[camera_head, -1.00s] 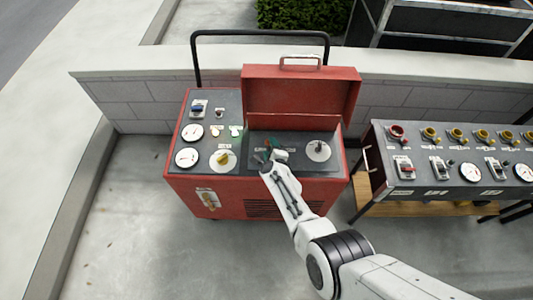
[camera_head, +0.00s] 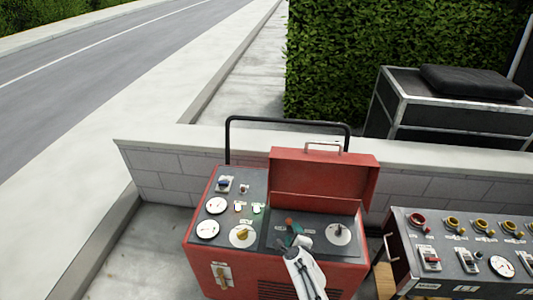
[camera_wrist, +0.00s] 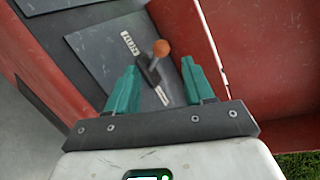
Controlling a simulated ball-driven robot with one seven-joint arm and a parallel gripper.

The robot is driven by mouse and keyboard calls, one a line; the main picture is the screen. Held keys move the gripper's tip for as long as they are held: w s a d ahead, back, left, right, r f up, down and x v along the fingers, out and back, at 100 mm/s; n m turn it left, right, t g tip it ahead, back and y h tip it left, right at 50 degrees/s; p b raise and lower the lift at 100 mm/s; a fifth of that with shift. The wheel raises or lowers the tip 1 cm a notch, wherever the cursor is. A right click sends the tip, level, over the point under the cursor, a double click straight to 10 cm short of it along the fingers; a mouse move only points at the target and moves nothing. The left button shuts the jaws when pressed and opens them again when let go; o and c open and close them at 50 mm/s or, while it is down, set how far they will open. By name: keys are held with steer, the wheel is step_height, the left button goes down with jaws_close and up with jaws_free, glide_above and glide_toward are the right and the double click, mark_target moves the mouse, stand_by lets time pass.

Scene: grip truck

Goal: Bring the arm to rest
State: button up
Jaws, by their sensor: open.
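My gripper (camera_head: 291,235) is over the recessed panel of the red machine (camera_head: 228,275), beneath its raised red lid (camera_head: 322,178). In the wrist view its two teal fingers (camera_wrist: 160,72) are apart, with nothing gripped. A lever with an orange ball knob (camera_wrist: 160,48) shows between and just beyond the fingertips. I cannot tell how far it is from them in depth. My white forearm enters from the bottom of the head view.
Left of the panel are dials, a yellow knob (camera_head: 242,233) and switches. A second console (camera_head: 445,262) stands at the right. A low wall (camera_head: 190,179) runs behind, with a hedge (camera_head: 340,60) and a black crate (camera_head: 450,110) beyond.

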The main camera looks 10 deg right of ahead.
steer(key=shift+s+d+f+n, duration=0.15)
steer(key=shift+s+d+n, duration=0.1)
steer(key=shift+n, duration=0.15)
steer(key=s+d+f+n+g+y+b, duration=0.1)
steer(key=s+d+n+g+y+b, duration=0.15)
steer(key=s+n, duration=0.6)
steer(key=s+d+n+g+y+b, duration=0.1)
steer(key=s+d+n+g, duration=0.15)
steer(key=s+n, duration=0.6)
steer(key=s+d+r+n+g+h+b, duration=0.1)
steer(key=s+r+n+g, duration=0.1)
steer(key=s, duration=1.1)
steer(key=s+d+r+n+g+h+b, duration=0.1)
steer(key=s+r+g, duration=0.4)
steer(key=s, duration=0.9)
step_height(320, 180, up, 2)
steer(key=shift+s+d+n+h, duration=0.2)
steer(key=shift+d+n+h, duration=0.25)
steer(key=shift+n, duration=0.55)
steer(key=shift+a, duration=0.1)
steer(key=shift+c, duration=0.4)
